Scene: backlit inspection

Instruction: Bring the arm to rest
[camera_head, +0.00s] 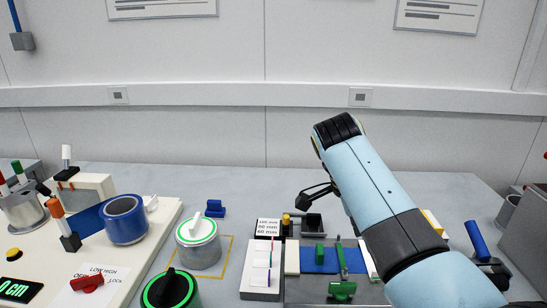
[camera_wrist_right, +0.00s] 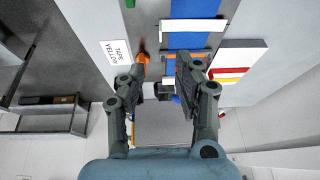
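My right arm (camera_head: 370,190) comes in from the lower right in the head view, its light-blue links raised over the right part of the bench. Its dark gripper (camera_head: 316,196) is partly hidden behind the wrist. In the right wrist view the two fingers of the gripper (camera_wrist_right: 162,68) stand apart with nothing clasped between them. A small orange piece (camera_wrist_right: 143,58) shows close by the left fingertip; whether they touch I cannot tell. My left arm and gripper are not in view.
Below the arm sits a fixture with a blue strip (camera_head: 319,260) and green clamps. Left of it are a white-lidded can (camera_head: 198,242), a green-ringed black knob (camera_head: 170,290) and a cream board with a blue roll (camera_head: 124,219). A blue-handled tool (camera_head: 477,240) lies right. The rear bench is mostly clear.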

